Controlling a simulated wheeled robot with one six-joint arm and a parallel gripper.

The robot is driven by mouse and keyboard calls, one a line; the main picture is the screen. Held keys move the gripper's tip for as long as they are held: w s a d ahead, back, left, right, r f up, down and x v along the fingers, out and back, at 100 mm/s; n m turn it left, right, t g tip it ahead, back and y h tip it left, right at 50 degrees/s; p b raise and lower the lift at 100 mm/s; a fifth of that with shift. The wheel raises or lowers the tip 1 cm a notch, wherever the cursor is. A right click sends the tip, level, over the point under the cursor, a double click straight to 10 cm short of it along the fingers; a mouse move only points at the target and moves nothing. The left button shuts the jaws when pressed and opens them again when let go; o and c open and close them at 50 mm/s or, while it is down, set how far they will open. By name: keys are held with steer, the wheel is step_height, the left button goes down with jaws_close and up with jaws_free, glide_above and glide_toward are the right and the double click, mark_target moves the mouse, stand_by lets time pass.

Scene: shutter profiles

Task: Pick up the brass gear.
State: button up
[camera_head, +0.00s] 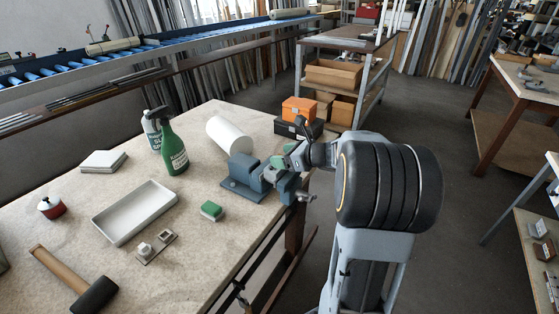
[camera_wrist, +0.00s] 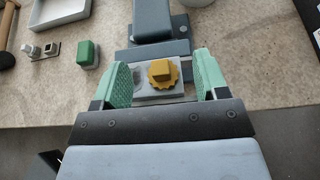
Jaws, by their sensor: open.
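The brass gear (camera_wrist: 164,74) is a toothed yellow disc with a square block on top. In the wrist view it sits on a grey metal plate (camera_wrist: 145,92) by the blue-grey vise (camera_wrist: 153,48). My gripper (camera_wrist: 160,78) is open, with one green finger to the left of the gear and one to the right. Clear gaps show between the fingers and the gear. In the head view my gripper (camera_head: 282,165) is at the vise (camera_head: 245,178) on the table's right edge, and I cannot make out the gear there.
On the table (camera_head: 150,275) are a white tray (camera_head: 135,212), a green-topped block (camera_head: 211,211), a mallet (camera_head: 75,280), spray bottles (camera_head: 173,148) and a white roll (camera_head: 228,135). An orange box (camera_head: 299,110) stands behind my gripper. The floor right of the table is open.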

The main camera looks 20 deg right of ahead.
steer(key=shift+c, duration=0.4)
steer(key=c, duration=0.9)
steer(key=shift+c, duration=0.2)
